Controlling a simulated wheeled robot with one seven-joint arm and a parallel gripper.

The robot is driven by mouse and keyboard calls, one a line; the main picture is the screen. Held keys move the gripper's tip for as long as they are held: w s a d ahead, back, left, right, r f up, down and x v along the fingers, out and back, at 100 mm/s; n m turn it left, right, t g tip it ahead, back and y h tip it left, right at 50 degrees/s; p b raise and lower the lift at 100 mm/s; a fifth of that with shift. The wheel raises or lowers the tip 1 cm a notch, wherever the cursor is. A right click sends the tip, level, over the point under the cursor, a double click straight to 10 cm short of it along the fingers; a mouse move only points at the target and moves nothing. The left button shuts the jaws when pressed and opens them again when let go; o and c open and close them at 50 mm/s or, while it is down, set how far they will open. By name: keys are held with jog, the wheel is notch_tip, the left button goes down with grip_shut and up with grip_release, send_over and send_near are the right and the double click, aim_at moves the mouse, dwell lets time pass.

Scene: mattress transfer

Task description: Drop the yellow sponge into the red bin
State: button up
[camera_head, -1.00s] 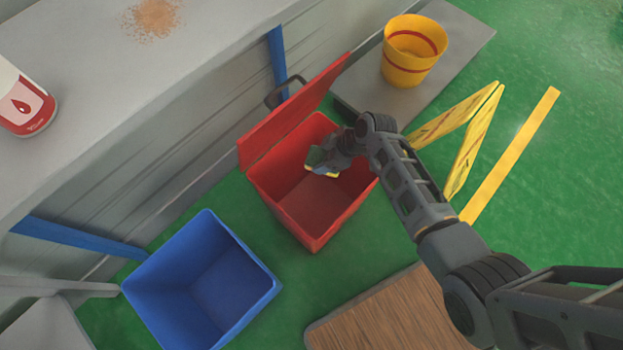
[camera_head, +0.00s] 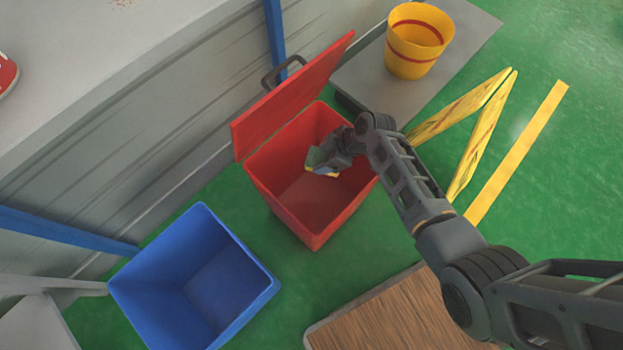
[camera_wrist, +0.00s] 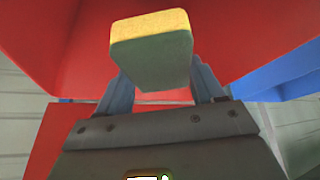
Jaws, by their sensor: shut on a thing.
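The yellow sponge, with a green side, shows in the wrist view (camera_wrist: 152,48) between my gripper's fingers (camera_wrist: 165,85). My gripper is shut on it. In the head view the sponge (camera_head: 323,165) is a small green and yellow patch at the tip of my gripper (camera_head: 326,160), partly hidden by it. The red bin (camera_head: 312,231) stands on the green floor with its lid open, leaning back on the left. The gripper and sponge are over the bin's open mouth. I cannot tell how far below the rim they are.
A blue open bin (camera_head: 140,292) stands left of the red bin. A yellow bucket (camera_head: 414,58) with red bands stands on a grey platform (camera_head: 462,30). A yellow folding frame (camera_head: 470,125) lies at right. A wooden board (camera_head: 400,312) is in front, and a grey counter (camera_head: 60,60) at left.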

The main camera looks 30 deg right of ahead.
jog(key=o, duration=1.5)
jog(key=shift+c, duration=0.2)
jog(key=shift+r, duration=0.1)
jog(key=p+v, duration=0.1)
jog(key=v, duration=0.6)
jog(key=shift+s+d+r+p, duration=0.15)
jog(key=shift+r+p, duration=0.15)
